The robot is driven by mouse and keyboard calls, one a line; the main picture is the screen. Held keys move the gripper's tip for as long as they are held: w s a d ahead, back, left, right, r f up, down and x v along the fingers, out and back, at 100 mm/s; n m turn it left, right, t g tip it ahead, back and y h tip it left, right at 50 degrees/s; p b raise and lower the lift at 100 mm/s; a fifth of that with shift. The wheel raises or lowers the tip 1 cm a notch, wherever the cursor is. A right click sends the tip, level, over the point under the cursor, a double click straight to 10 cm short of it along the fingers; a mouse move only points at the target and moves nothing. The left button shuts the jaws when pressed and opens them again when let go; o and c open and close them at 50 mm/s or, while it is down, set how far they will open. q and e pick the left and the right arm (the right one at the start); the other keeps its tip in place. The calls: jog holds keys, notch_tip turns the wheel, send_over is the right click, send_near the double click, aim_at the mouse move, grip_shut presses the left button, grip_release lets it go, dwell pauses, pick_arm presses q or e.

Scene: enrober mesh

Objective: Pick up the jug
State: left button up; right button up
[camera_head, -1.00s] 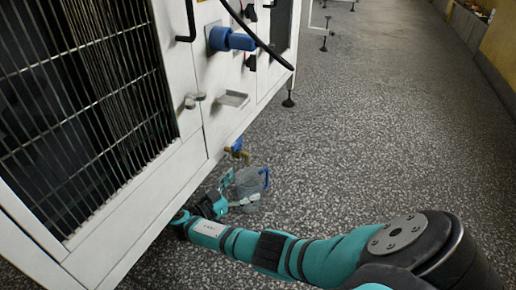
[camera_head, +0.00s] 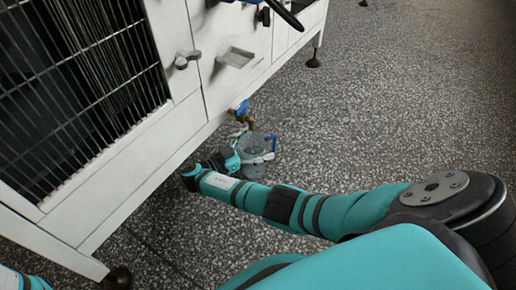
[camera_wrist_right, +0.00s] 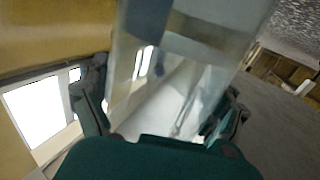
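The jug (camera_head: 255,146) is clear with a blue handle. It is upright, low beside the white machine, just below a brass tap with a blue lever (camera_head: 244,112). My right gripper (camera_head: 256,159) reaches in from the lower right, with its fingers around the jug's body. In the right wrist view the clear jug (camera_wrist_right: 180,70) fills the space between the two fingers of the right gripper (camera_wrist_right: 160,105), one at each side. Whether both fingers press on it is not clear. My left gripper is out of view.
The floor to the right of the jug is clear.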

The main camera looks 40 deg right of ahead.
jog(key=c, duration=1)
jog(key=shift+c, duration=0.3)
jog(key=shift+d+r, duration=0.1)
jog(key=shift+r, duration=0.05)
